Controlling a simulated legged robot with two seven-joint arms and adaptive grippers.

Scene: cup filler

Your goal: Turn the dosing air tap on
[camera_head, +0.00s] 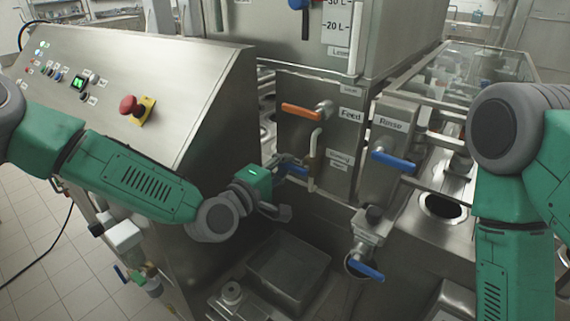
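A small blue tap handle (294,169) shows low on the steel panel, beside a small label (339,158) that seems to read "Dosing" and is hard to read in full. It is partly hidden by my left gripper. My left gripper (285,187) reaches in from the left, its fingers apart, one near the blue handle and one lower. Whether a finger touches the handle I cannot tell. My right arm stands at the right edge; its gripper is out of view.
An orange Feed handle (302,113) sits above. A blue Rinse handle (393,159) is to the right, and another blue valve handle (366,269) lower down. A vertical pipe (313,160) stands close to the gripper. The control cabinet (190,90) with a red button (129,105) is at left.

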